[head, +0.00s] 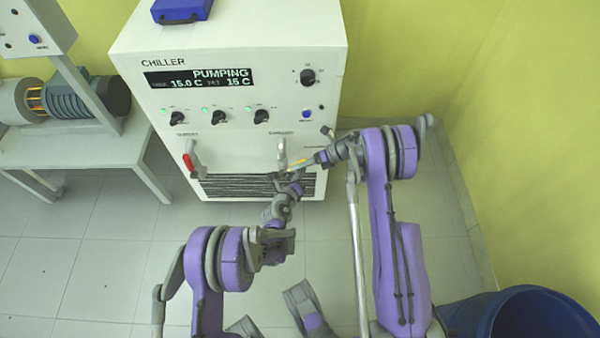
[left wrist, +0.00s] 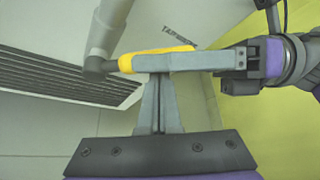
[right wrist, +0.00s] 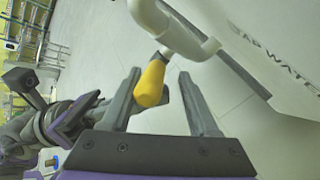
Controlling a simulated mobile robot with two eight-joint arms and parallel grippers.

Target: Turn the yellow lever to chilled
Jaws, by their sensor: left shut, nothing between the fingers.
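The yellow lever (head: 297,162) sits on a pale pipe at the chiller's lower front. It also shows in the left wrist view (left wrist: 155,53) and the right wrist view (right wrist: 150,83). My right gripper (right wrist: 164,88) is open, with the lever's rounded end between its spread fingers; I cannot tell whether they touch it. My left gripper (left wrist: 160,82) is shut and empty, its fingertips just below the lever and a right-gripper finger in the left wrist view. Contact there is unclear. In the head view the two grippers meet near the lever and partly hide it.
The white chiller (head: 240,100) stands ahead, its display reading PUMPING. A red lever (head: 188,162) is on its left pipe, above a dark vent grille (head: 235,187). A table with a motor (head: 85,100) stands left. A blue bin (head: 530,315) is at lower right, beside a yellow-green wall.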

